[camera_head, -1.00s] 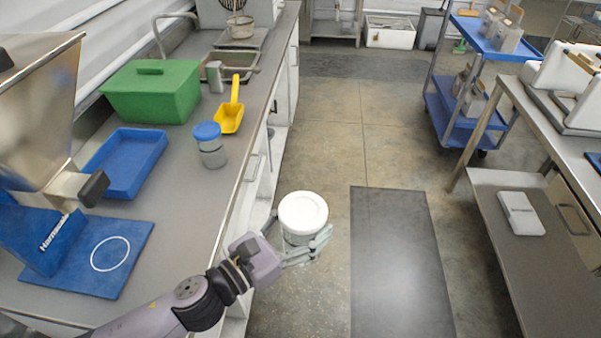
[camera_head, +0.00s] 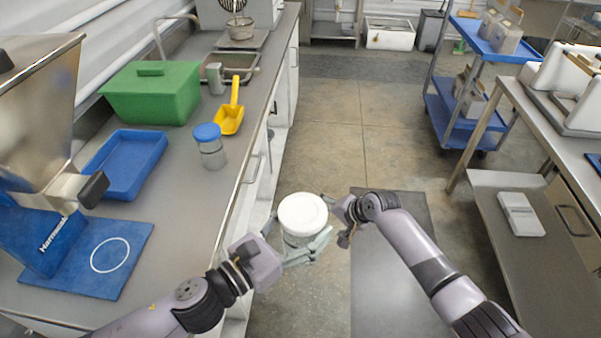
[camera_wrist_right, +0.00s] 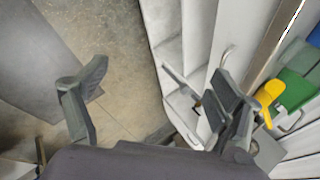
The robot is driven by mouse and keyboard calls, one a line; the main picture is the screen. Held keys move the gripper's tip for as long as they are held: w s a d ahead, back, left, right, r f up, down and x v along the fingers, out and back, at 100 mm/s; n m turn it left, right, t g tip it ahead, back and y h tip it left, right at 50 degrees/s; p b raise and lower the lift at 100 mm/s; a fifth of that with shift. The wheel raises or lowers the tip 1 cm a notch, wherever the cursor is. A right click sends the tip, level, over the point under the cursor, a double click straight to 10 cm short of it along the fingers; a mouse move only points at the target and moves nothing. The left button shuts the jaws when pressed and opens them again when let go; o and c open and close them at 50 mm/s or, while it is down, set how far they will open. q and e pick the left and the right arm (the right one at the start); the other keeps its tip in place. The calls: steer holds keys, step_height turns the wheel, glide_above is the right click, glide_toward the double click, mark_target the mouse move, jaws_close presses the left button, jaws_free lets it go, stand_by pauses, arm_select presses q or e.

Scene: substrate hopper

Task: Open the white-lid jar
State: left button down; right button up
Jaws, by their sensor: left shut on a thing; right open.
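The white-lid jar (camera_head: 302,222) is upright in the air beside the counter, its round white lid facing up and in place. My left gripper (camera_head: 303,243) is shut on the jar's body below the lid, coming from the lower left. My right gripper (camera_head: 334,208) is at the right side of the jar, near lid height. Its open fingers show in the right wrist view (camera_wrist_right: 158,95) with nothing between them. Whether it touches the lid I cannot tell. The jar is not visible in the right wrist view.
The counter (camera_head: 185,215) on the left holds a blue-lid jar (camera_head: 210,147), a yellow scoop (camera_head: 230,116), a blue tray (camera_head: 125,163), a green bin (camera_head: 152,92) and a steel hopper (camera_head: 38,110). A steel table (camera_head: 530,270) stands right.

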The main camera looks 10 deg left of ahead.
steer(key=w+a+r+y, duration=0.1)
steer(key=a+r, duration=0.4)
steer(key=r, duration=0.8)
step_height(320, 180, up, 23)
steer(key=m+g+h, duration=0.3)
steer(key=g+h, duration=0.1)
steer(key=h, duration=0.3)
glide_above(301, 211)
steer(key=shift+w+a+f, duration=0.1)
steer(key=shift+w+a, duration=0.1)
steer(key=shift+a, duration=0.05)
steer(key=shift+s+d, duration=0.2)
steer(key=shift+f, duration=3.95)
steer(key=shift+c, duration=0.4)
